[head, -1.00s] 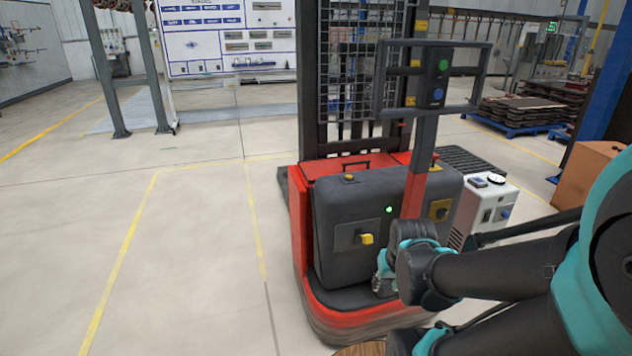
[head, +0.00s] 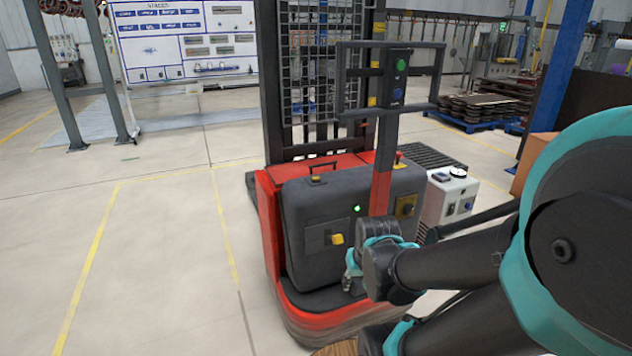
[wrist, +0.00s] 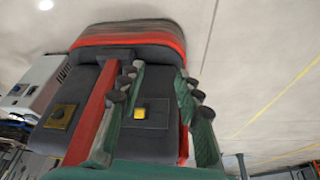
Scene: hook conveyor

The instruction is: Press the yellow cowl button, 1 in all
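A yellow button (head: 337,239) sits on a grey plate on the dark cowl (head: 298,213) of a red lift truck. In the wrist view, the yellow button (wrist: 140,113) shows between my gripper's fingers, nearer the left one. My gripper (wrist: 160,72) is open and empty, its two green-grey fingers spread wide in front of the cowl. In the head view, my gripper (head: 354,278) is low and right of the button, partly hidden by my wrist. I cannot tell the exact gap to the cowl, and no contact with the button shows.
A yellow plate with a dark knob (head: 406,206) is on the cowl's right. A small yellow part (head: 316,178) is on top. The truck's post (head: 384,165) rises beside my arm. A white box (head: 448,197) stands behind. Floor at left is clear.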

